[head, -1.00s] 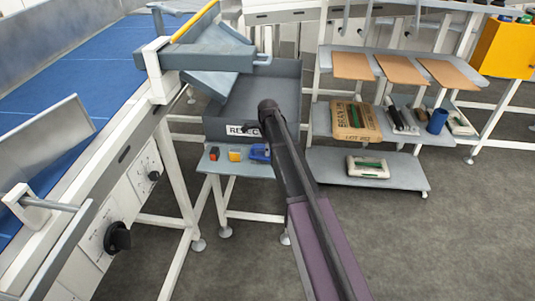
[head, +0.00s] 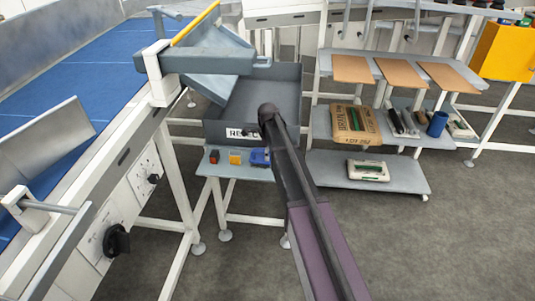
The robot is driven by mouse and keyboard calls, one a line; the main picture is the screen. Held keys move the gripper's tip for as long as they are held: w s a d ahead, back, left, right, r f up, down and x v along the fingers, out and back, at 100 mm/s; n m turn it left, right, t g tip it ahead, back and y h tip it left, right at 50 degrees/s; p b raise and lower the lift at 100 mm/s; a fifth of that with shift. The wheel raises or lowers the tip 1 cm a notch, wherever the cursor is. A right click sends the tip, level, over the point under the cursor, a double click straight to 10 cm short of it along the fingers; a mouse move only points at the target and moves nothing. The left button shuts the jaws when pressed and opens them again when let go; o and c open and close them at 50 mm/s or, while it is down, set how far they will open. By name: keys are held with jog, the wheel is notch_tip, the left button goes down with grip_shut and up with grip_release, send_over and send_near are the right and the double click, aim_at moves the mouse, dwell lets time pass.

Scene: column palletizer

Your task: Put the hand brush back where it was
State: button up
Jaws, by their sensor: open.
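I cannot pick out the hand brush for certain. A blue object (head: 259,157) lies at the right end of a small grey ledge (head: 225,170), partly behind my arm; its shape is too small to name. Long dark and pale items (head: 402,122) lie side by side on the middle shelf of the rack, also too small to name. My dark and purple arm reaches up the middle of the head view to in front of the grey bin. My gripper is hidden, with no fingers clearly showing.
A red item (head: 214,156) and an orange item (head: 235,157) share the ledge below the grey bin (head: 285,88). The rack holds cardboard sheets (head: 403,70), a brown sack (head: 345,137), a blue cup (head: 437,123) and a white-green pack (head: 368,170). A blue conveyor (head: 75,80) runs left. Floor at right is clear.

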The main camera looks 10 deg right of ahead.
jog(key=shift+r, duration=0.1)
notch_tip(320, 180, up, 12)
jog(key=p, duration=1.2)
dwell(0.8)
jog(key=s+n, duration=2.1)
jog(key=s, duration=0.8)
jog(key=shift+s+n, duration=0.25)
jog(key=shift+n, duration=0.05)
jog(key=shift+d, duration=0.1)
